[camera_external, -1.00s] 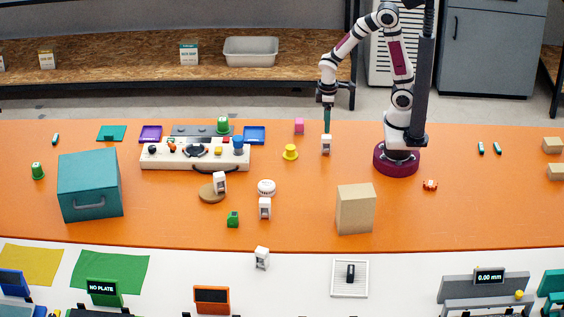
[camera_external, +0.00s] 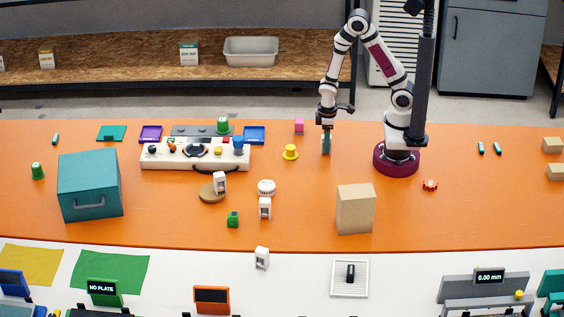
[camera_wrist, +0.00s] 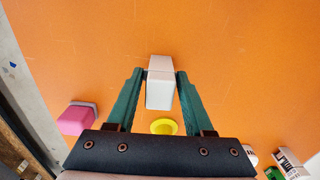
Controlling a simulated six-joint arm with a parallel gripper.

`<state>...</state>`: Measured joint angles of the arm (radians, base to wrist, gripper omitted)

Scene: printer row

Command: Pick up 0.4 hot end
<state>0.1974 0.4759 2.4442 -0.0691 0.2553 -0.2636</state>
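A small white block-shaped hot end (camera_wrist: 160,85) stands on the orange table between my fingertips in the wrist view. My gripper (camera_wrist: 161,78) points down with a teal finger on each side of it. The fingers are apart, with the left one very close to the block and a thin gap at the right. In the external view my gripper (camera_external: 326,143) is low over the table and its fingers hide most of this block. Similar white hot ends (camera_external: 219,183), (camera_external: 265,208) and (camera_external: 262,258) stand elsewhere; their labels are too small to read.
A pink block (camera_external: 299,126) and a yellow cup-like piece (camera_external: 290,152) stand close to my gripper. A white control panel (camera_external: 195,155) lies to the left. A cardboard box (camera_external: 355,209) stands nearer the front. The orange table (camera_external: 455,215) is clear at the front right.

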